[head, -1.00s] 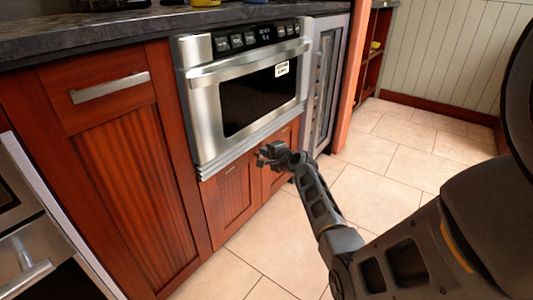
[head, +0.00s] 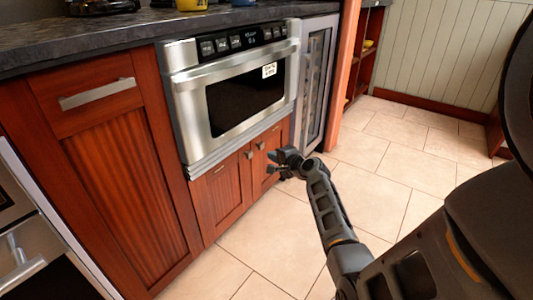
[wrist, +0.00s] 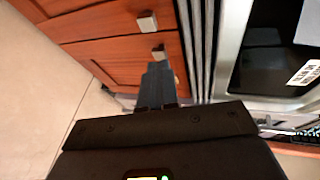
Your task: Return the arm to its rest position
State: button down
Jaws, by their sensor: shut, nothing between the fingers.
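My arm (head: 325,205) reaches out over the floor from the right side of the head view. My gripper (head: 272,163) is at its far end, shut and empty, in front of the lower cabinet doors. In the wrist view my gripper (wrist: 158,75) points toward the wooden doors and their two small metal knobs. The microwave drawer (head: 232,95) is closed, above and to the left of my gripper in the head view. It also shows at the right of the wrist view (wrist: 275,60).
A dark countertop (head: 150,32) runs above the wooden cabinets (head: 115,170). A glass-door cooler (head: 317,80) stands right of the microwave. An oven handle (head: 28,268) juts out at lower left. Tiled floor (head: 400,165) is open at the right.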

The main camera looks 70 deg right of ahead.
jog(key=s, duration=0.1)
jog(key=s+a+r, duration=0.1)
jog(key=s, duration=0.1)
jog(key=s+p, duration=0.1)
jog(key=shift+s+a+r, duration=0.15)
jog(key=shift+s+r, duration=0.15)
jog(key=shift+s, duration=0.05)
